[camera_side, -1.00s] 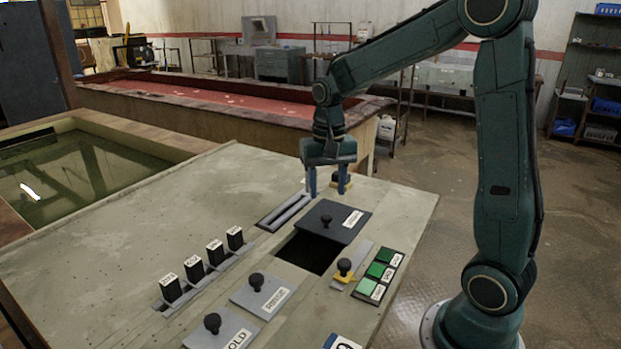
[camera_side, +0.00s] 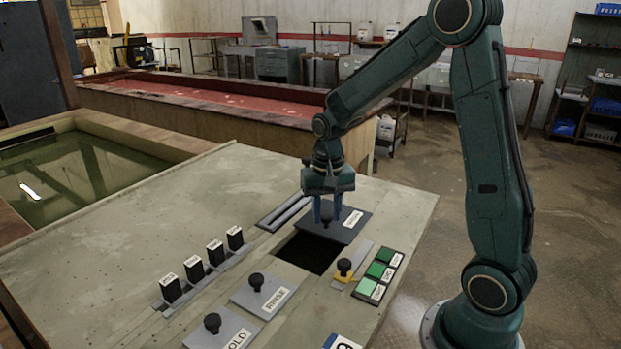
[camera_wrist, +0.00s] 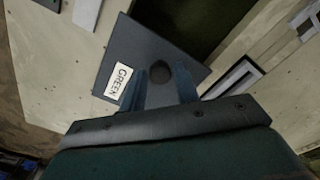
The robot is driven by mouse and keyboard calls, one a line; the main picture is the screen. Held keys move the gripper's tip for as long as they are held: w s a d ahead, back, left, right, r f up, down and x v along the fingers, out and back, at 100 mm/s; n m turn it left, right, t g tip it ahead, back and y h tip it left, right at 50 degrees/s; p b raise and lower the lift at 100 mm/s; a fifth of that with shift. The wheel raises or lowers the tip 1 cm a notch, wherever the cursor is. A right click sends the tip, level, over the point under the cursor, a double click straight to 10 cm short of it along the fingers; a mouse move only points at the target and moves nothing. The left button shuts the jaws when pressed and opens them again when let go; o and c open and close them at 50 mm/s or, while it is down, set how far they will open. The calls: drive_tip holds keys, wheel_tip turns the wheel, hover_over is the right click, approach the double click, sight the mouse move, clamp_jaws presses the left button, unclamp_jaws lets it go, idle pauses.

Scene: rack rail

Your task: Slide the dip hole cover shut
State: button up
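The dark dip hole cover (camera_side: 328,222) is a flat plate with a black knob and a white label that reads GREEN in the wrist view (camera_wrist: 133,55). It lies beside an open dark hole (camera_side: 306,252), which shows largely uncovered toward the front left. My gripper (camera_side: 327,217) is down over the cover at its knob. In the wrist view the open fingers (camera_wrist: 160,82) stand on either side of the black knob (camera_wrist: 160,72), with a gap visible. In the side view the knob is mostly hidden by the fingers.
Two grey covers with knobs, a nearer one (camera_side: 225,330) and a farther one (camera_side: 264,294), lie in front. A yellow-based knob (camera_side: 344,268) and green buttons (camera_side: 377,271) are right of the hole. Several black upright blocks (camera_side: 194,268) stand left. A slotted rail (camera_side: 284,212) lies beside the cover.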

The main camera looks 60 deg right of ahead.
clamp_jaws()
drive_tip(key=a, duration=1.1)
drive_tip(key=shift+a, duration=0.35)
drive_tip(key=shift+o, duration=2.2)
unclamp_jaws()
drive_tip(key=shift+r, duration=0.15)
wheel_tip(320, 180, up, 14)
drive_tip(key=shift+f, duration=0.2)
